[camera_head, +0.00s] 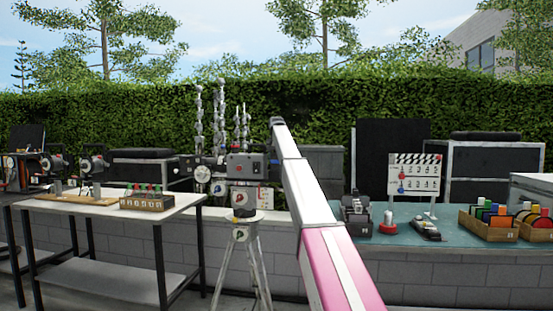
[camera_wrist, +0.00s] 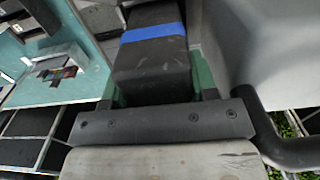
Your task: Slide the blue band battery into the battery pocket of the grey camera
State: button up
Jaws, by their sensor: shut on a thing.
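The blue band battery (camera_wrist: 152,68) is a dark block with a blue stripe across it. In the wrist view my gripper (camera_wrist: 160,84) is shut on it, with a green-padded finger on each side. The battery's far end runs up to the top edge of the view. The grey camera (camera_head: 242,166) stands on a tripod left of my arm in the head view. A large grey body, which seems to be this camera (camera_wrist: 268,50), fills the right of the wrist view close beside the battery. The battery pocket is not clearly seen, and I cannot tell whether the battery's end is in it.
A white-topped table (camera_head: 110,206) with a numbered wooden rack (camera_head: 147,202) stands at the left. A teal counter (camera_head: 375,250) at the right bears a clapperboard (camera_head: 415,172), a dark device (camera_head: 428,231) and boxes of coloured items (camera_head: 488,228). A black handle (camera_wrist: 262,125) lies close right of my gripper.

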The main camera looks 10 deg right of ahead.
jog(key=shift+f, duration=0.65)
jog(key=o, duration=1.3)
notch_tip(320, 180, up, 11)
jog(key=shift+f, duration=0.1)
